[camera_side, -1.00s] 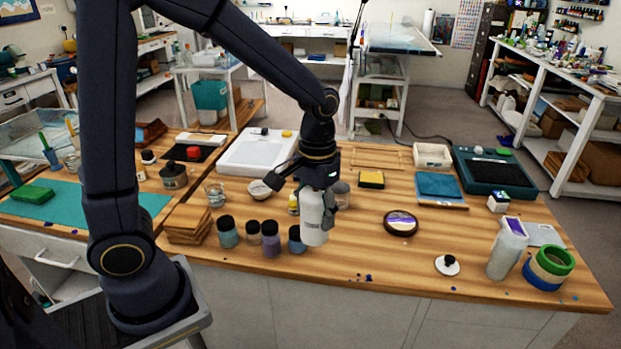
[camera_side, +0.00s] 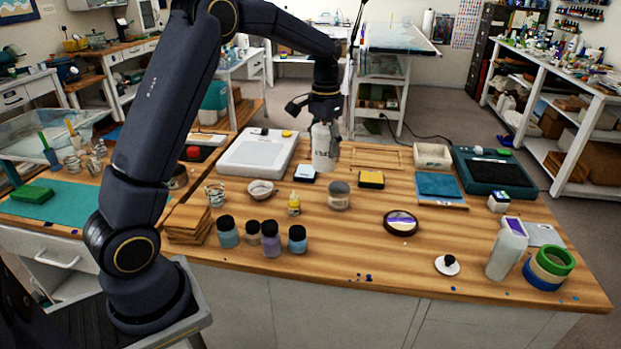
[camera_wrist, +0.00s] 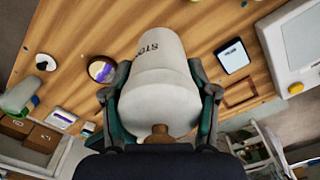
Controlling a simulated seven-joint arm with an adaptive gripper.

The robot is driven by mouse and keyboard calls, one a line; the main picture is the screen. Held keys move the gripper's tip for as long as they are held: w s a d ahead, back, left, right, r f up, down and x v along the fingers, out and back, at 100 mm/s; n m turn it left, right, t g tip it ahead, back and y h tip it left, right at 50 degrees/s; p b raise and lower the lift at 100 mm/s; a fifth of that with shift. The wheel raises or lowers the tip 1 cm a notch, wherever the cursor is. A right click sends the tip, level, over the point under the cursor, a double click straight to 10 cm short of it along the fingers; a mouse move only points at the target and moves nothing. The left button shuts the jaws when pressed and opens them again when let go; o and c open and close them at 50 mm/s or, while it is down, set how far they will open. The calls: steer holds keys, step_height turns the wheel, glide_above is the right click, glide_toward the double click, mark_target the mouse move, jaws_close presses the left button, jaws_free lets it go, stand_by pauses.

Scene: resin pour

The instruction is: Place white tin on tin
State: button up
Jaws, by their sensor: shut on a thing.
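The white tin (camera_side: 323,152) is a tall, pale, bottle-like container with dark lettering, held upright in the side view. My gripper (camera_side: 325,118) is shut on it from above. In the wrist view, the white tin (camera_wrist: 155,75) fills the middle between my gripper's fingers (camera_wrist: 160,108), with a brown knob at its near end. A short grey tin (camera_side: 339,196) with a darker top stands on the wooden table, below and slightly right of the held tin in the side view. The two are apart. The grey tin cannot be made out in the wrist view.
A small yellow bottle (camera_side: 294,204) and a pale bowl (camera_side: 260,188) stand left of the grey tin. Several dark-lidded jars (camera_side: 270,240) stand near the front left. A yellow-topped block (camera_side: 371,179) lies to the right. The front middle of the table (camera_side: 350,250) is mostly clear.

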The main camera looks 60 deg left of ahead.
steer(key=shift+w+a+f, duration=0.3)
steer(key=shift+w+f, duration=0.9)
steer(key=shift+f, duration=0.45)
steer(key=shift+w+a+f, duration=0.25)
steer(key=shift+w+f, duration=0.95)
steer(key=shift+f, duration=0.5)
steer(key=shift+w+a+f, duration=0.3)
steer(key=shift+w+f, duration=0.9)
steer(key=shift+f, duration=0.45)
steer(key=shift+f, duration=0.1)
steer(key=o, duration=1.5)
steer(key=shift+f, duration=0.1)
steer(key=shift+o, duration=0.2)
